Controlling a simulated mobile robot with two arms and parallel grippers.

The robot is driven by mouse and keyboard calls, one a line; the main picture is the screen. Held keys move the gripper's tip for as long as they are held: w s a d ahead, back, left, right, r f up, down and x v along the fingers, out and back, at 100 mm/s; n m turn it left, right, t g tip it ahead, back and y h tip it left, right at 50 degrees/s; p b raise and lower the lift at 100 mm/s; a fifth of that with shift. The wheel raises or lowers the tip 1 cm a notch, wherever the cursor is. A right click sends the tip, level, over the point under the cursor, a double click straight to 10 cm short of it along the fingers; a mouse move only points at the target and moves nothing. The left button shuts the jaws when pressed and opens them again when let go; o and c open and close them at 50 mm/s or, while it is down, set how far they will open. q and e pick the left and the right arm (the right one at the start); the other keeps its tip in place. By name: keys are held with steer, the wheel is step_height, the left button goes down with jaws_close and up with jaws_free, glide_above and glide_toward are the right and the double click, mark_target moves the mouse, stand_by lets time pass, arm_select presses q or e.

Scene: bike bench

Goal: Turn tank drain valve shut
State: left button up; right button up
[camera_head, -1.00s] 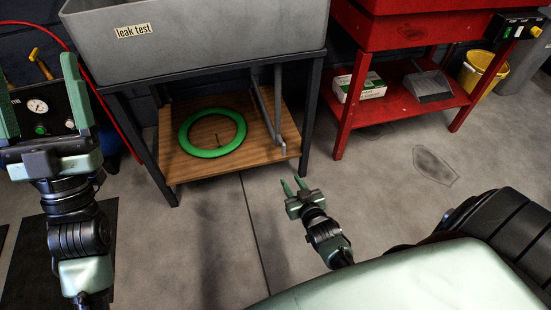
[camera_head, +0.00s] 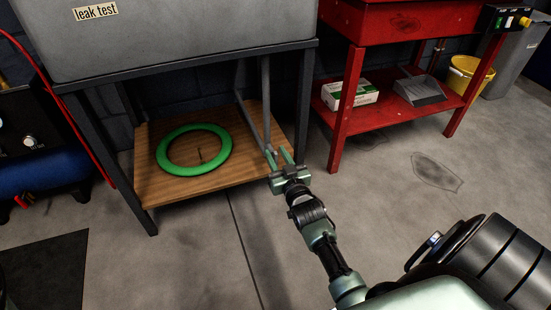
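The grey tank (camera_head: 190,35) labelled "leak test" stands on a dark frame. A grey drain pipe (camera_head: 266,95) runs down below it, toward the right edge of the wooden shelf. My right gripper (camera_head: 279,157) is at the lower end of this pipe, its two green fingers apart and pointing away from me. I cannot make out a valve handle; the pipe's end is partly hidden by the fingers, and I cannot tell whether they touch it. My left gripper is out of view.
A green ring (camera_head: 225,150) lies on the wooden shelf (camera_head: 165,188). A dark frame leg (camera_head: 303,105) stands close right of my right gripper. A red bench (camera_head: 355,110) with a box (camera_head: 350,94) is further right.

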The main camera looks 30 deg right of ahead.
steer(key=shift+w+d, duration=0.1)
steer(key=shift+w, duration=0.35)
jaws_close()
